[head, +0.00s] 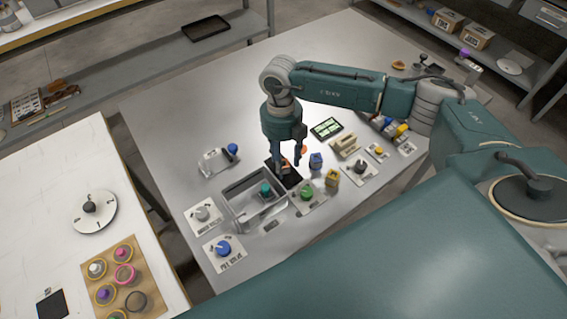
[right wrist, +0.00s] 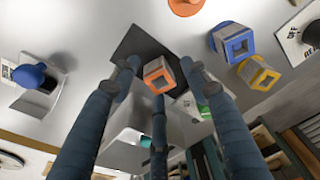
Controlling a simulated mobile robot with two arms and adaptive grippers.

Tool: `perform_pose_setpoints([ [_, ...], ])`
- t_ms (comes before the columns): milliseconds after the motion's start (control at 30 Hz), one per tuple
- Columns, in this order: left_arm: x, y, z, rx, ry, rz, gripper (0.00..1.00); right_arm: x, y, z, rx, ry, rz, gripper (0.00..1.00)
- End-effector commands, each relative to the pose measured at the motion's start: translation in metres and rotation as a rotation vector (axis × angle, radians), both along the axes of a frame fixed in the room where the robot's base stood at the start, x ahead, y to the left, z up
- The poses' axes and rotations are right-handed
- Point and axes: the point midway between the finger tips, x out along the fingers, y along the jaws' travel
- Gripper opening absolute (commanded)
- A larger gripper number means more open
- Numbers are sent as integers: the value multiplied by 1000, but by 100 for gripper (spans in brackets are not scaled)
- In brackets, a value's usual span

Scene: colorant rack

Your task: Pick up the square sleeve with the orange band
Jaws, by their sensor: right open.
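The square sleeve with the orange band (right wrist: 158,77) stands on a dark square pad (right wrist: 140,42) in the right wrist view. It has a square opening and pale sides. My right gripper (right wrist: 160,70) is open, with its three fingers spread around the sleeve. I cannot tell whether any finger touches it. In the head view my right gripper (head: 287,163) points down over the dark pad (head: 291,181), and its fingers mostly hide the sleeve. A blue-banded sleeve (head: 316,160) and a yellow-banded sleeve (head: 332,177) stand just to the right. My left gripper is not in view.
A clear-walled bin (head: 228,198) with a teal-topped item stands left of the pad. An orange disc (right wrist: 185,6) lies behind the sleeve. The table's far left (head: 190,110) is clear.

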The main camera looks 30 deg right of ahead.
Motion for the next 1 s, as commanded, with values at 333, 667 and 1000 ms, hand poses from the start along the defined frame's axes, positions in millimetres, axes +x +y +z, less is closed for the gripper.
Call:
perform_pose_setpoints([
  [333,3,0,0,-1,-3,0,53,0,0,-1,1,0,0,18],
  [667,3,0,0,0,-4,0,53,0,0,-1,1,0,0,13],
  [1000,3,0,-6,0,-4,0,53,2,1,23,3,-5,1,14],
])
